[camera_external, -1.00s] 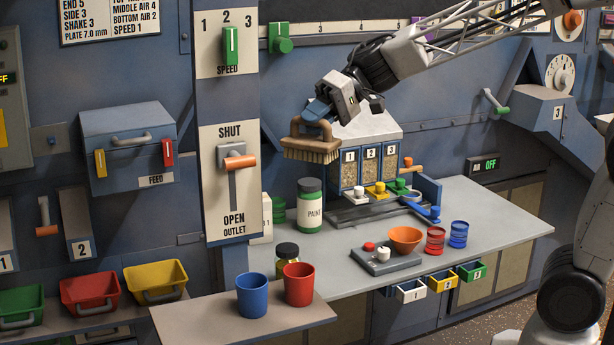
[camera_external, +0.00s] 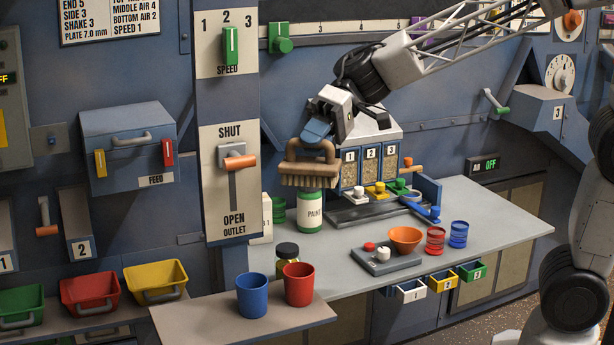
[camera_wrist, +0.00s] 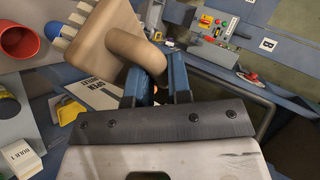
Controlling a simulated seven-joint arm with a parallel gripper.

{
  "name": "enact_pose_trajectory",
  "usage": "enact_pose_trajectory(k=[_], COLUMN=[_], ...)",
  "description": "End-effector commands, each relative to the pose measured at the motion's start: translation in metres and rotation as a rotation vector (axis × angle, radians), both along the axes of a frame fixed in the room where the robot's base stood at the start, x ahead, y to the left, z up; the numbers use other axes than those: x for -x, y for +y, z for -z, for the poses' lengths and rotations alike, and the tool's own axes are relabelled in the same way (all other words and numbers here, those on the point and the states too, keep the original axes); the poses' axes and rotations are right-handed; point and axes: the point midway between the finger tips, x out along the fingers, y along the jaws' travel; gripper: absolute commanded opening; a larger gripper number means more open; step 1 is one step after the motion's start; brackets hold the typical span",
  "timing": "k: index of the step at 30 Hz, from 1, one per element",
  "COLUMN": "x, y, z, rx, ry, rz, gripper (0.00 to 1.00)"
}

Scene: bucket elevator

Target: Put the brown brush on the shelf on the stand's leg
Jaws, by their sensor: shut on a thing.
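My gripper (camera_external: 316,137) is shut on the arched handle of the brown brush (camera_external: 311,172). The brush hangs bristles down, in front of or above the top of the green paint jar in the outside view; I cannot tell the exact gap. In the wrist view the blue fingers of my gripper (camera_wrist: 160,88) pinch the handle of the brush (camera_wrist: 92,42). A grey-brown shelf (camera_external: 215,325), which seems to be the one on the stand's leg, juts out at lower front below the post. It carries a blue cup (camera_external: 251,295) and a red cup (camera_external: 299,284).
The green paint jar (camera_external: 311,212) stands on the grey bench (camera_external: 490,225), with a small dark-lidded jar (camera_external: 287,259) near the cups. The post (camera_external: 228,120) with levers rises left of the brush. An orange bowl (camera_external: 405,239) and small drawers lie to the right.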

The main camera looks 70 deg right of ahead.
Motion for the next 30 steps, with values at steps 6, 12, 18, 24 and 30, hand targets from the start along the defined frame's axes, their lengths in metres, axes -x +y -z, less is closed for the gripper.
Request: enact_pose_trajectory(k=[6,12,18,24,30], x=[-0.013,-0.030,-0.049,-0.076,-0.109], y=[0.028,0.051,0.076,0.108,0.140], z=[0.020,0.040,0.066,0.105,0.155], rx=[-0.002,-0.004,-0.005,-0.005,-0.006], ry=[0.001,-0.001,-0.002,-0.002,-0.005], rz=[-0.024,-0.025,-0.016,0.012,0.072], gripper=[0.00,0.00,0.00,0.00,0.00])
